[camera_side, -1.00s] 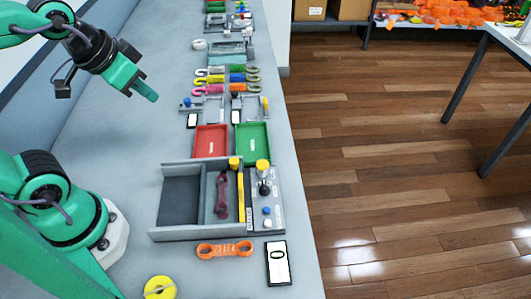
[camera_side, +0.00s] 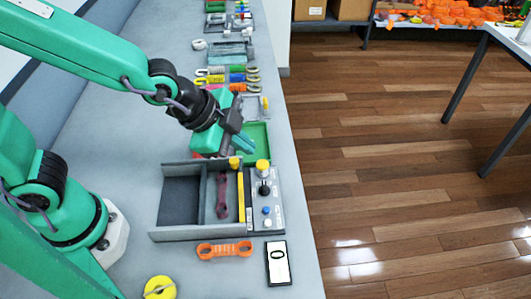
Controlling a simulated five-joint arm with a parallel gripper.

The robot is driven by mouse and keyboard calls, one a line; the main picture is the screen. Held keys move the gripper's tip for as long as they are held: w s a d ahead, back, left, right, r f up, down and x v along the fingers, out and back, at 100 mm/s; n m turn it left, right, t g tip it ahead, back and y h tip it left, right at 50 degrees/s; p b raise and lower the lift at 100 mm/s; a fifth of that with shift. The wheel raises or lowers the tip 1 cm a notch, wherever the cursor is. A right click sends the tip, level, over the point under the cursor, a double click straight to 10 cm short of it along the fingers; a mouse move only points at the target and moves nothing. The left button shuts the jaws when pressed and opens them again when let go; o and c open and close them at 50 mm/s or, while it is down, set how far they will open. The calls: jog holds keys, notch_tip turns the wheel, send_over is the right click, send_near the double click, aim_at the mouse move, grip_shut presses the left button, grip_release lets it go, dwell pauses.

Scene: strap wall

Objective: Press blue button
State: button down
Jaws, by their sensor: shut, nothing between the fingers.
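The blue button (camera_side: 266,210) is a small round cap on the light grey control panel (camera_side: 277,190), at the right end of the dark grey box. A white button sits just below it, and a black knob (camera_side: 264,188) and a yellow button (camera_side: 262,165) are above it on the same panel. My gripper (camera_side: 246,147) is shut and empty. In the picture it is above and left of the panel, over the green tray, apart from the blue button. Its exact height cannot be told.
The dark grey box (camera_side: 204,233) holds a purple wrench (camera_side: 222,195) and a yellow bar (camera_side: 241,197). An orange wrench (camera_side: 224,249) and a display card (camera_side: 277,262) lie in front. The green tray (camera_side: 264,142) is behind the panel. The bench edge is close on the right.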

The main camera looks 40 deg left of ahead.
jog(key=d+f+m+h, duration=0.1)
jog(key=d+f+m, duration=0.2)
jog(key=d, duration=0.2)
jog(key=shift+s+d, duration=0.25)
jog(key=shift+s, duration=0.2)
jog(key=shift+f, duration=0.1)
jog(key=shift+f, duration=4.35)
jog(key=shift+f, duration=0.85)
jog(key=shift+r, duration=0.85)
jog(key=shift+r, duration=2.5)
